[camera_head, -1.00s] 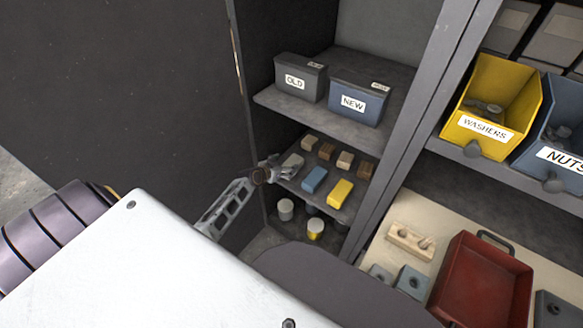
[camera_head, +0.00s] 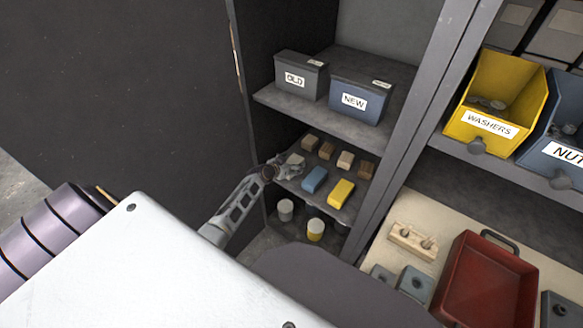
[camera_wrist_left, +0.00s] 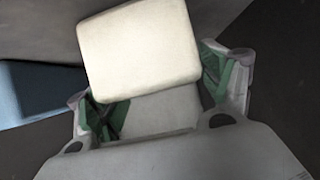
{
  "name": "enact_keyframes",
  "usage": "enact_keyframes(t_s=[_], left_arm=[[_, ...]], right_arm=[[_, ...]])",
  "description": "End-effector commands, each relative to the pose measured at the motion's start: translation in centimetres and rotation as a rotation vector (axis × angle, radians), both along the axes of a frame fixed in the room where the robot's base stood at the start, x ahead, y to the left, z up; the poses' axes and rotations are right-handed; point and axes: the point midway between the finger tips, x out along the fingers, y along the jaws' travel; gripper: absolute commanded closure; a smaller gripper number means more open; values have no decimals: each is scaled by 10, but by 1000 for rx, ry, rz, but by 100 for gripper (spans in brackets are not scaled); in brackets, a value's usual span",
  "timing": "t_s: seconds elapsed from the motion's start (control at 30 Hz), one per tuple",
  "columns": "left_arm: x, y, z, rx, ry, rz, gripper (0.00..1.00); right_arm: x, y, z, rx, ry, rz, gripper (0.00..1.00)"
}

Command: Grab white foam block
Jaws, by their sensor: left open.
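The white foam block (camera_head: 295,159) lies on the lower cabinet shelf at its left front, partly hidden by my left gripper in the head view. In the left wrist view the block (camera_wrist_left: 140,55) is large, pale and slightly tilted, in front of and partly between the two fingers. My left gripper (camera_head: 287,167) reaches in from the left at the shelf's front edge. Its fingers (camera_wrist_left: 158,92) are open, with green pads on either side of the block's near end. Whether the pads touch it I cannot tell. My right gripper is not in view.
A blue block (camera_head: 314,180) and a yellow block (camera_head: 341,192) lie right of the white one, with several brown blocks (camera_head: 326,151) behind. The shelf above holds the OLD box (camera_head: 296,80) and NEW box (camera_head: 352,102). Cans (camera_head: 316,229) stand below. A dark door panel (camera_head: 120,90) is left.

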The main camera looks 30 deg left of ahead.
Motion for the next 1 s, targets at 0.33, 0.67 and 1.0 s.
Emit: enact_keyframes(t_s=[0.33,0.67,1.0], left_arm=[[0,0,0,0,0,0,27],[0,0,0,0,1,0,65],[-1,0,-1,0,2,0,65]], right_arm=[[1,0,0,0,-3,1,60],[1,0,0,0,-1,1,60],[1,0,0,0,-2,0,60]])
